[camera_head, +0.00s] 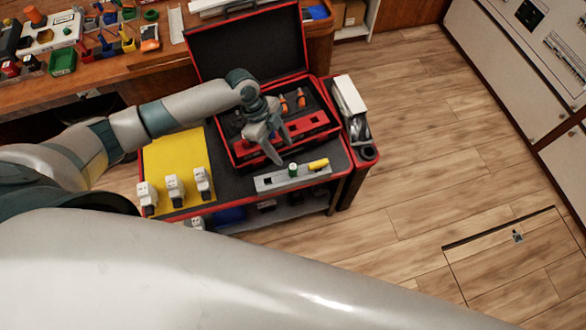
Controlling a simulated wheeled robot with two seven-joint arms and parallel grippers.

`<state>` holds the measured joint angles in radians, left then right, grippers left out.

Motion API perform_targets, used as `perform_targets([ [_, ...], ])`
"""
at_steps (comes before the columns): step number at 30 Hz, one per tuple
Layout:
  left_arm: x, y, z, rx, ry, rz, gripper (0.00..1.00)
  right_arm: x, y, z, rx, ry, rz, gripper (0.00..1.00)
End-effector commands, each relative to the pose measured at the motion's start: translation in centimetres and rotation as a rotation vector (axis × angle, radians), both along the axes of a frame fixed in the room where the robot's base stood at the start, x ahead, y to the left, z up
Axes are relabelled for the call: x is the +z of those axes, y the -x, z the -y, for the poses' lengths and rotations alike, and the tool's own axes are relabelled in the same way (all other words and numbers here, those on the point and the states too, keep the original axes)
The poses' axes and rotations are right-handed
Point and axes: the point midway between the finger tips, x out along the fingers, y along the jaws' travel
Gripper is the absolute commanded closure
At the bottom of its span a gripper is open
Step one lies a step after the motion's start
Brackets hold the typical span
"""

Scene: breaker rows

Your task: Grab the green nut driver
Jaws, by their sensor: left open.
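A small green-handled driver (293,170), which looks like the green nut driver, stands upright in a grey holder (268,184) at the front edge of the cart. A yellow-handled tool (318,164) sits in the same holder, to the right of the green one. My left gripper (279,152) is open and empty. It hangs over the front of the red toolbox, a little up and left of the green handle and apart from it. My right gripper is out of view.
The open red toolbox (236,150) holds orange-handled tools (300,98). A yellow mat (178,152) with several white breakers (175,188) lies on the left of the cart. A cluttered wooden bench (150,66) stands behind; open floor (420,140) lies right.

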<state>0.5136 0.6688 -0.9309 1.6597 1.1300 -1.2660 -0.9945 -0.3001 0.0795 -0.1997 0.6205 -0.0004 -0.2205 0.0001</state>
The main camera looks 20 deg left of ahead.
Motion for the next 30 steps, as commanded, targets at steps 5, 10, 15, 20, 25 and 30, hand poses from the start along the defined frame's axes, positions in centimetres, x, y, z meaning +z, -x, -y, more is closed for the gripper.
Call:
perform_targets([
  [5,-2.7,0.2,1.3,0.001,0.000,-0.004,0.54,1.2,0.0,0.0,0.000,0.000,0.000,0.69],
  [10,-4.5,0.2,2.0,0.001,0.001,-0.001,0.54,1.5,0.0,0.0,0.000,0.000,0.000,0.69],
  [15,-5.1,0.3,2.1,-0.001,-0.001,0.000,0.54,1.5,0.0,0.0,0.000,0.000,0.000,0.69],
  [20,-5.0,0.3,2.1,-0.001,0.000,0.000,0.54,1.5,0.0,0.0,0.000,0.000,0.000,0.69],
  [25,-5.2,0.3,2.1,0.000,0.000,-0.001,0.54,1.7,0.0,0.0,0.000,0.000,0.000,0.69],
  [30,-6.1,0.5,2.6,0.001,0.001,-0.003,0.54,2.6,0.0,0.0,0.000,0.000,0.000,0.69],
])
